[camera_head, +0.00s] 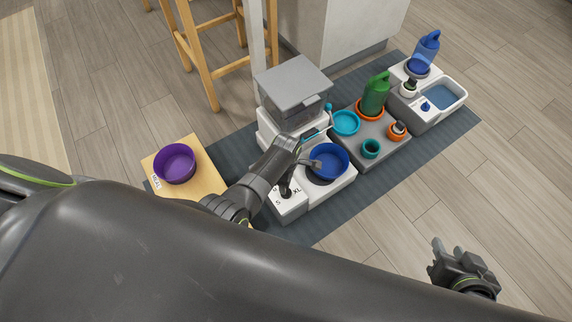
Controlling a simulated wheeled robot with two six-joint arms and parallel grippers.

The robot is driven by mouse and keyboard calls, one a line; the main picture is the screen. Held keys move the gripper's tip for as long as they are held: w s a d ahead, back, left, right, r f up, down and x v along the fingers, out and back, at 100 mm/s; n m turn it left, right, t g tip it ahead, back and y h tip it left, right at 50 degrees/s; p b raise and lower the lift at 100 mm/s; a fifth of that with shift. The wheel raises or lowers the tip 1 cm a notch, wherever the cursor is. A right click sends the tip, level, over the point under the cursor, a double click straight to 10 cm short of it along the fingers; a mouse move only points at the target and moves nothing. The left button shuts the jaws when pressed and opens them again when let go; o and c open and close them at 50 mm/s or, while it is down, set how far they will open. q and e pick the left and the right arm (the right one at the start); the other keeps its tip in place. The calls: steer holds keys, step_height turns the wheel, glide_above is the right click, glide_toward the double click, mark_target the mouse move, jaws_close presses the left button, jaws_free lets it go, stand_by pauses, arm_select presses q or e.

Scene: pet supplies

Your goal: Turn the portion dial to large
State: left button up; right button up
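The feeder (268,132) is a white unit with a grey-lidded hopper on top and a blue bowl (328,160) in front. Its white dial base (291,209) carries the printed marks "S" and "XL". The dial is mostly hidden under my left gripper (286,187), whose dark fingers reach down between the marks. I cannot tell whether they touch the dial, how far apart they are, or where the dial points. My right gripper (451,248) is open and empty above the bare floor at the lower right.
A purple bowl (175,164) sits on a wooden board (205,172) at left. A grey tray (372,151) holds a green bottle (376,95) and small cups. Beyond it stand a blue bottle (428,46) and a water basin (444,92). A wooden stool (207,75) stands behind.

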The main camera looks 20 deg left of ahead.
arm_select(q)
step_height(320, 180, up, 8)
steer(key=p, duration=0.4)
arm_select(e)
steer(key=s+f+g, duration=0.6)
steer(key=s+f, duration=0.1)
steer(key=s, duration=0.1)
steer(key=shift+s+a+f+g+y, duration=0.2)
steer(key=shift+a+f+g+y, duration=0.1)
steer(key=shift+a, duration=0.1)
